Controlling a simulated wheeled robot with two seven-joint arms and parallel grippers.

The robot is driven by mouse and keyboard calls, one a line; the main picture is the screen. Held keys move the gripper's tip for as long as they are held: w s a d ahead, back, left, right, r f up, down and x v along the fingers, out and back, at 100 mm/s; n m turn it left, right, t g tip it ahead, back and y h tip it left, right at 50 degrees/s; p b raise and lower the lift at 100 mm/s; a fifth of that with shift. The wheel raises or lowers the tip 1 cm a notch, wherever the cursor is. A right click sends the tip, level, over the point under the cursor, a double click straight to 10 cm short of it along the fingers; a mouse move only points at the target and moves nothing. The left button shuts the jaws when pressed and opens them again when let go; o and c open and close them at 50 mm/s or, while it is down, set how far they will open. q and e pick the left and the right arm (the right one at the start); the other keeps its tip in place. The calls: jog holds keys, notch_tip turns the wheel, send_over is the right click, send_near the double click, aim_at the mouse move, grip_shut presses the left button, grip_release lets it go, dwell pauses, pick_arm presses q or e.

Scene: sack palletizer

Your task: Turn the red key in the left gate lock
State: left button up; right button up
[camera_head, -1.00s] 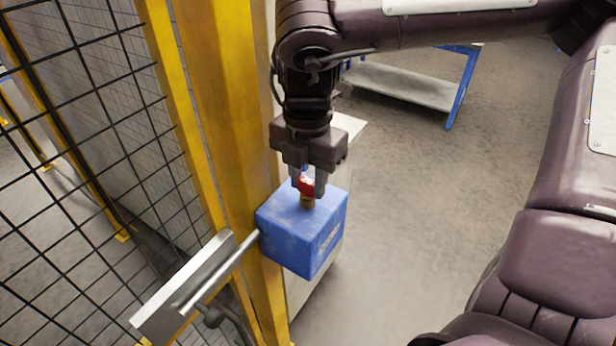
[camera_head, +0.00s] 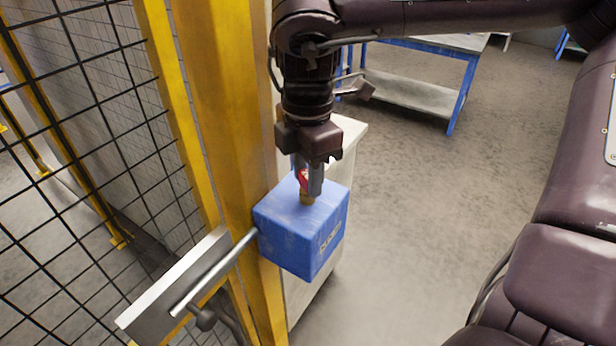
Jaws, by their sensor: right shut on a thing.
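The blue lock box (camera_head: 303,232) is fixed to the yellow gate post (camera_head: 226,110). The red key (camera_head: 303,178) stands upright in a brass cylinder (camera_head: 307,198) on top of the box. My right gripper (camera_head: 307,184) points straight down over the box and is shut on the red key. Its fingers hide part of the key. A metal bolt (camera_head: 222,268) runs from the left side of the box to a steel plate (camera_head: 160,297). My left gripper is not in view.
Black mesh fencing (camera_head: 85,150) with yellow frames fills the left. A pale cabinet (camera_head: 345,135) stands behind the box. A blue-framed table (camera_head: 425,85) stands at the back. The floor (camera_head: 430,190) right of the box is clear.

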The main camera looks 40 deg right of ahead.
jog(key=shift+s+f+m+b, duration=0.1)
jog(key=shift+f+m+b, duration=0.1)
jog(key=shift+m+b, duration=0.55)
jog(key=shift+s+f+m+b, duration=0.1)
jog(key=shift+f+m+b, duration=0.1)
jog(key=shift+m+b, duration=0.55)
jog(key=shift+r+m+b, duration=0.1)
jog(key=shift+m+b, duration=0.65)
jog(key=shift+m, duration=0.75)
jog(key=shift+w+m+b, duration=0.1)
jog(key=shift+m+b, duration=1.85)
jog(key=shift+m, duration=0.25)
jog(key=shift+r+m+b, duration=0.15)
jog(key=shift+m+b, duration=0.25)
jog(key=shift+m, duration=0.3)
jog(key=shift+w+m+b, duration=0.1)
jog(key=shift+m+b, duration=0.3)
jog(key=shift+m, duration=0.3)
jog(key=shift+r, duration=0.1)
